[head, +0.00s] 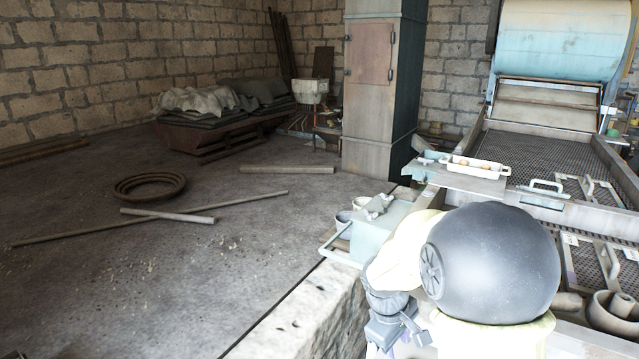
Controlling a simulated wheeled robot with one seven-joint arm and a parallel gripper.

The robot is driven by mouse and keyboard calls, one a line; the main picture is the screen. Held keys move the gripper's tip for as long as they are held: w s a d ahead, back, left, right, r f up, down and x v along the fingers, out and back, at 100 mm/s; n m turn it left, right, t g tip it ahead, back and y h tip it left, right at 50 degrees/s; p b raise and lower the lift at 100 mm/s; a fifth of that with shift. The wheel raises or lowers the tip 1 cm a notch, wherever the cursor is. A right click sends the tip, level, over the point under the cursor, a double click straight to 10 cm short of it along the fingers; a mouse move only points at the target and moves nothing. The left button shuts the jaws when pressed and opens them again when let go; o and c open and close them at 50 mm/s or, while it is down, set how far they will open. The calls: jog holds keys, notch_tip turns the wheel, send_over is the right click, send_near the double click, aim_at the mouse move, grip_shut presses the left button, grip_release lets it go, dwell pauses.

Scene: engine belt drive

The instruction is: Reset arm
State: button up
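My arm fills the lower right of the head view, with a large dark round joint and cream links. My gripper (397,334) is at the lower end of the arm, low in the picture, beside the light stone edge. It is small and partly covered by my own arm, so I cannot tell whether its fingers are open or shut. I see nothing clearly held in it.
A machine with a mesh bed (535,158) and a blue drum (560,45) stands at right. A white tray (475,166) sits on its near ledge. A stone ledge (310,310) runs below. The floor at left is mostly open, with poles (165,215) and a ring (149,188).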

jog(key=s+a+m+t+y, duration=0.1)
jog(key=s+a+m+y, duration=0.1)
jog(key=s+m, duration=0.6)
jog(key=s, duration=0.4)
jog(key=shift+s+f+t+y, duration=0.15)
jog(key=shift+s+t+y, duration=0.15)
jog(key=shift+s+y, duration=0.1)
